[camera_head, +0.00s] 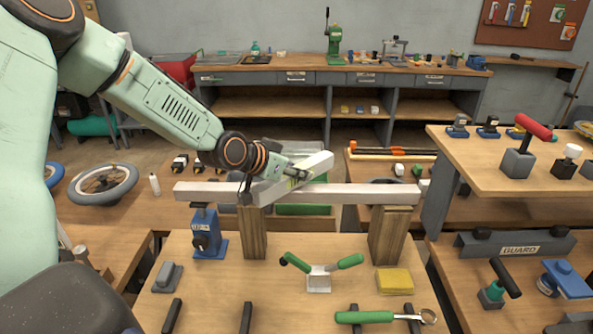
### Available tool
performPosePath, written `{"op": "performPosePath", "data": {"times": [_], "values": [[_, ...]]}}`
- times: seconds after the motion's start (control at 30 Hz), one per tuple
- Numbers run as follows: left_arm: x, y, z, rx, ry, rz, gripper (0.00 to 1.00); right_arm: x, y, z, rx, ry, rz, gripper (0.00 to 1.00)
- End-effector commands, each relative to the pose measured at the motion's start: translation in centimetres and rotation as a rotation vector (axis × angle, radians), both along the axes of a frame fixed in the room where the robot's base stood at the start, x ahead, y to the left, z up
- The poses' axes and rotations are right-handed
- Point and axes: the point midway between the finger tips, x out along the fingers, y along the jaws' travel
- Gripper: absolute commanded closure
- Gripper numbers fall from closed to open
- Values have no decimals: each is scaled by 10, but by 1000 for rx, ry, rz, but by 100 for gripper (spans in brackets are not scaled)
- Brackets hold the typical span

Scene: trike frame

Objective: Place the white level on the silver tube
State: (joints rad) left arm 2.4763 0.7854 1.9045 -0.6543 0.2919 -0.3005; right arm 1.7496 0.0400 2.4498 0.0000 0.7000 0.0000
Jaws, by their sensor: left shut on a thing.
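The silver tube (355,194) lies level across two upright wooden blocks, the left block (255,235) and the right block (388,235). The white level (315,164) is a pale bar, set at an angle to the tube and rising toward the right. My left gripper (291,177) is shut on the white level near its middle, over the left half of the tube. The near end of the level overlaps the tube in the picture; I cannot tell whether they touch. The gripper hides part of the level and of the tube. My right gripper is not in view.
A blue tool (206,235) stands by the left block. A green-handled tool (320,270), a yellow block (394,281) and a green-handled wrench (380,317) lie on the front bench.

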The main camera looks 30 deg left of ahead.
Motion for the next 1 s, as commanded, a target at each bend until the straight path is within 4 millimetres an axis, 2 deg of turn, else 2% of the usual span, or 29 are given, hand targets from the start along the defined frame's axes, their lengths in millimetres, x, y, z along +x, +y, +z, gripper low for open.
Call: {"op": "performPosePath", "data": {"times": [0.27, 0.93, 0.97, 1.0], "values": [[0, 0, 1, 1, -2, 0, 100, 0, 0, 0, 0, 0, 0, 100], [1, 0, -10, 1, -2, 0, 100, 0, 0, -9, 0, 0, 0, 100], [1, 0, -10, 1, -2, 0, 68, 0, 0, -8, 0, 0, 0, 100], [1, 0, -10, 1, -2, 0, 65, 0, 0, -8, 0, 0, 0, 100]]}}
